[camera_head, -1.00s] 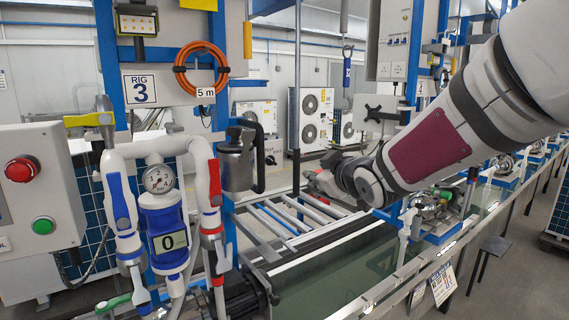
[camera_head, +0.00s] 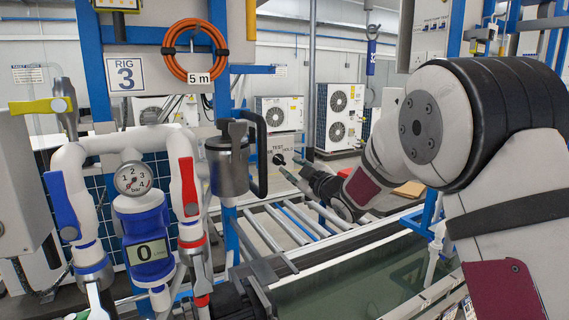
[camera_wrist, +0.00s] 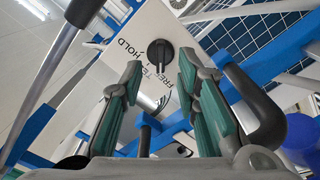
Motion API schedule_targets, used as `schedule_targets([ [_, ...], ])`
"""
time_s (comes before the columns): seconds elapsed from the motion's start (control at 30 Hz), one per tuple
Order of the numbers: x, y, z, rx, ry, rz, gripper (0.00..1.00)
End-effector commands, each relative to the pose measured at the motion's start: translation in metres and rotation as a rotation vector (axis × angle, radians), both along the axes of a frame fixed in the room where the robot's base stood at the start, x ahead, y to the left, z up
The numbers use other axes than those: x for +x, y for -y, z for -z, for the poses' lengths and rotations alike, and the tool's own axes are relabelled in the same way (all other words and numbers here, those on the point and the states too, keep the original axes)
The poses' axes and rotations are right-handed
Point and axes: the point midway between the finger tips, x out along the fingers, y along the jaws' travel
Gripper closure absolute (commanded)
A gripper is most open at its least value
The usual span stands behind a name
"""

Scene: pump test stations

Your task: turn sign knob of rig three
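The sign knob is a round black knob (camera_wrist: 160,52) on a white sign plate (camera_wrist: 128,30) with lettering such as FREE, TEST and HOLD in the wrist view. In the head view the small sign plate (camera_head: 285,140) with its dark knob (camera_head: 278,159) is right of the grey canister. My gripper (camera_wrist: 158,72) is open in the wrist view, with green-padded fingers on either side below the knob. The knob is ahead of the fingertips, apart from them, with nothing between the pads. In the head view my gripper (camera_head: 284,170) is small, close to the plate; the exact gap is unclear.
Rig 3's number plate (camera_head: 126,74) and orange hose coil (camera_head: 195,54) are above. The grey canister (camera_head: 228,168) with a black handle (camera_head: 260,152) stands left of the gripper; the handle (camera_wrist: 258,108) is near the right finger. White pipes with a gauge (camera_head: 133,178) are at left.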

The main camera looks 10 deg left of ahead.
Motion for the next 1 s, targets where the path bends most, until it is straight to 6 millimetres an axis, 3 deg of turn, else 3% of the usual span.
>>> schedule_targets([
  [0.33, 0.043, -0.029, 0.000, 0.001, -0.001, 0.000, 0.71],
  [0.77, 0.051, -0.034, 0.000, 0.000, -0.001, 0.001, 0.71],
  [0.8, 0.051, -0.034, 0.000, 0.000, -0.001, 0.001, 0.73],
  [0.93, 0.051, -0.034, 0.000, 0.000, -0.001, 0.001, 1.00],
  [1.0, 0.051, -0.034, 0.000, 0.000, -0.001, 0.001, 1.00],
])
